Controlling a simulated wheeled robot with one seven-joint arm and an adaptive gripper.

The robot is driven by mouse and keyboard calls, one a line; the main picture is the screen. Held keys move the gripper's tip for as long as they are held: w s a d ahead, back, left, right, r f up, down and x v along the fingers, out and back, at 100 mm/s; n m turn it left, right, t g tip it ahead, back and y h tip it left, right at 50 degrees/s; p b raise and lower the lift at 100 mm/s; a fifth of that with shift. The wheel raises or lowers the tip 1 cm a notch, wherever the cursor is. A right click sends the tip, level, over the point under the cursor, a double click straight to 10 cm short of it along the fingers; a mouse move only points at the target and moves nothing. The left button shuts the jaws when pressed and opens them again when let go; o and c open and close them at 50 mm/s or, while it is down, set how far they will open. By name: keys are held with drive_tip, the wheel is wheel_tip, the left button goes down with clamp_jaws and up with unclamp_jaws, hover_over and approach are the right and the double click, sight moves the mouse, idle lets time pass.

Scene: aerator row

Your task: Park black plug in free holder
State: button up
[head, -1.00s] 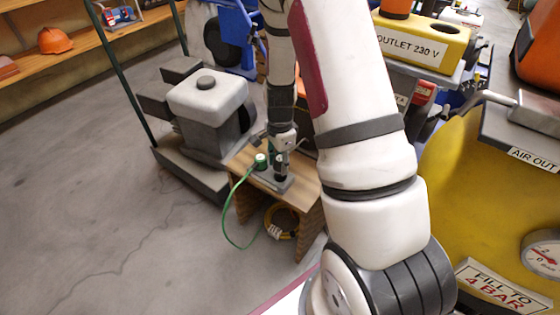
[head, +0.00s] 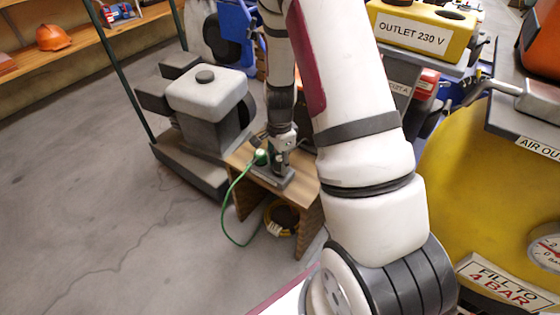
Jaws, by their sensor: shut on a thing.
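My gripper (head: 282,160) points down over the small wooden bench and is shut on the dark plug. The black plug (head: 280,169) shows only as a small dark shape between and below the fingers, low at the grey holder plate (head: 272,178). I cannot tell whether it sits in a holder or just above it. A green plug (head: 261,157) with a green cable stands upright on the plate, just left of my gripper. The free holder cannot be made out behind the gripper.
The wooden bench (head: 306,198) carries the plate. The green cable (head: 226,205) loops to the floor, beside a yellow coil (head: 277,222). A grey machine (head: 207,95) stands close at the left. A yellow outlet box (head: 415,32) and yellow tank (head: 450,200) are at the right.

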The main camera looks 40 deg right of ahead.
drive_tip(key=shift+f+b, duration=0.65)
drive_tip(key=shift+f, duration=0.3)
drive_tip(key=o, duration=1.3)
wheel_tip(320, 180, up, 12)
drive_tip(key=shift+r, duration=0.1)
